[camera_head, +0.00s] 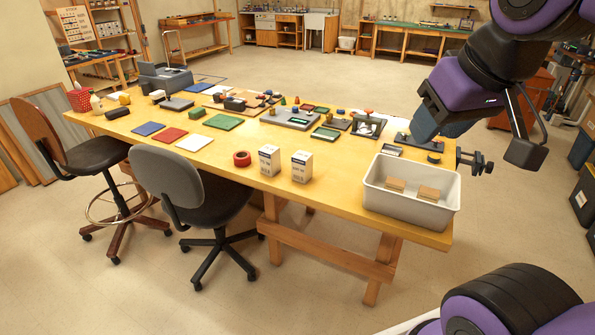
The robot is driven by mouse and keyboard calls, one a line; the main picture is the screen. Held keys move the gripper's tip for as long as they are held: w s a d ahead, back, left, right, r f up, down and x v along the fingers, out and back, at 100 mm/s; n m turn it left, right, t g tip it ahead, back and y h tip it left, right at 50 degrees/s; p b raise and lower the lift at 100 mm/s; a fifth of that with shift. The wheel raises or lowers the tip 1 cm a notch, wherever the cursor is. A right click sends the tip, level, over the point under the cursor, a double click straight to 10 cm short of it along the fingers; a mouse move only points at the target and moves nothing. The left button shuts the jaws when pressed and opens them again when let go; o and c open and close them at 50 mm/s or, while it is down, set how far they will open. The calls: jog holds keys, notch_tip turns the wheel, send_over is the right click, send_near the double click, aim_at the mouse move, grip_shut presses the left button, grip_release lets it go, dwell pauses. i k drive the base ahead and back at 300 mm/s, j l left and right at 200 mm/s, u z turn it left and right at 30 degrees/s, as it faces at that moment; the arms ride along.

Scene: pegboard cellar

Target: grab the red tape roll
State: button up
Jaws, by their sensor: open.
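The red tape roll (242,158) lies flat near the front edge of the long yellow table (330,190), just left of two white boxes. My gripper (474,143) hangs over the right end of the table, far to the right of the roll and higher up. Its jaws are open, with a wide gap between the two grey finger parts. Nothing shows held between them.
The white boxes (269,161) (301,167) stand right of the roll. A white bin (378,204) with tan blocks is at the table's right end, near a vise (474,162). A grey chair (172,170) stands at the front edge. Several small items fill the back.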

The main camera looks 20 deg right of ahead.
aim_at(240, 159)
jog(key=i+j, duration=0.25)
jog(key=i+j+z, duration=0.1)
jog(key=j, duration=0.35)
jog(key=i+j, duration=0.35)
jog(key=i+j+z, duration=0.1)
jog(key=j, duration=0.25)
jog(key=i+j, duration=0.3)
jog(key=i+j+z, duration=0.1)
jog(key=j, duration=0.35)
jog(key=i+j, duration=0.3)
jog(key=j+z, duration=0.05)
